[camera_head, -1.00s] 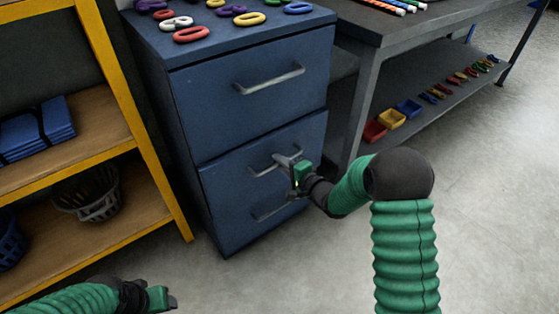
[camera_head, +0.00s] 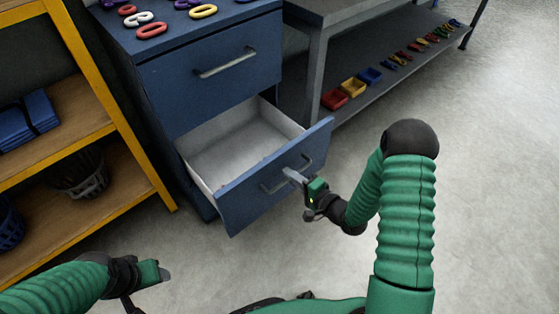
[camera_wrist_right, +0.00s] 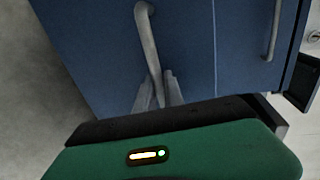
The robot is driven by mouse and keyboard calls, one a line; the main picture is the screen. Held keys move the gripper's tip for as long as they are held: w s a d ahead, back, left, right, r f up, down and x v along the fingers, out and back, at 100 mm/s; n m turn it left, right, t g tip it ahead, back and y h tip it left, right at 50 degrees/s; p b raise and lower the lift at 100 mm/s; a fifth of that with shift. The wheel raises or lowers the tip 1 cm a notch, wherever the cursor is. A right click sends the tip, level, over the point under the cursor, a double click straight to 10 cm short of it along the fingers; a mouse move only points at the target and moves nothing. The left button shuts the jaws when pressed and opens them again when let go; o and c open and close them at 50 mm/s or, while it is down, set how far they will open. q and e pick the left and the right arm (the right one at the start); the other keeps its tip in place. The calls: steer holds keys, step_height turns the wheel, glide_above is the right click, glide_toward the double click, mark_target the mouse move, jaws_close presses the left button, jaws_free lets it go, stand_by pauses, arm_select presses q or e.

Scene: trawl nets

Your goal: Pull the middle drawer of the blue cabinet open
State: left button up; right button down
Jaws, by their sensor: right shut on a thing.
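The blue cabinet (camera_head: 212,62) stands at the upper middle of the head view. Its middle drawer (camera_head: 245,206) is pulled well out, and its pale inside (camera_head: 238,150) shows empty. My right gripper (camera_head: 290,175) is shut on the grey bar handle of this drawer. In the right wrist view the handle (camera_wrist_right: 148,40) runs down between the two fingers (camera_wrist_right: 158,94). The top drawer (camera_head: 205,85), with its own bar handle (camera_head: 225,64), is closed. The drawer front hides what lies below. My left gripper (camera_head: 164,273) is at the lower left, away from the cabinet; its jaw opening is unclear.
A yellow-framed shelf (camera_head: 110,108) with folded blue cloth (camera_head: 28,122) and baskets stands left. Coloured links (camera_head: 152,30) lie on the cabinet top. A grey bench (camera_head: 318,60) with small bins (camera_head: 352,87) stands right. The floor (camera_head: 475,190) at right is clear.

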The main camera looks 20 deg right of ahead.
steer(key=shift+s+d+f+p, duration=0.15)
steer(key=shift+s+d, duration=0.1)
steer(key=shift+s, duration=0.55)
steer(key=shift+s+d+f+p, duration=0.1)
steer(key=shift+s+d+p, duration=0.1)
steer(key=shift+s, duration=0.55)
steer(key=c, duration=1.5)
jaws_free()
steer(key=shift+w, duration=0.1)
steer(key=shift+o, duration=0.2)
steer(key=shift+r, duration=0.1)
steer(key=shift+d, duration=0.1)
steer(key=p+v, duration=0.5)
steer(key=v, duration=1.1)
steer(key=shift+s, duration=0.4)
steer(key=shift+d, duration=0.1)
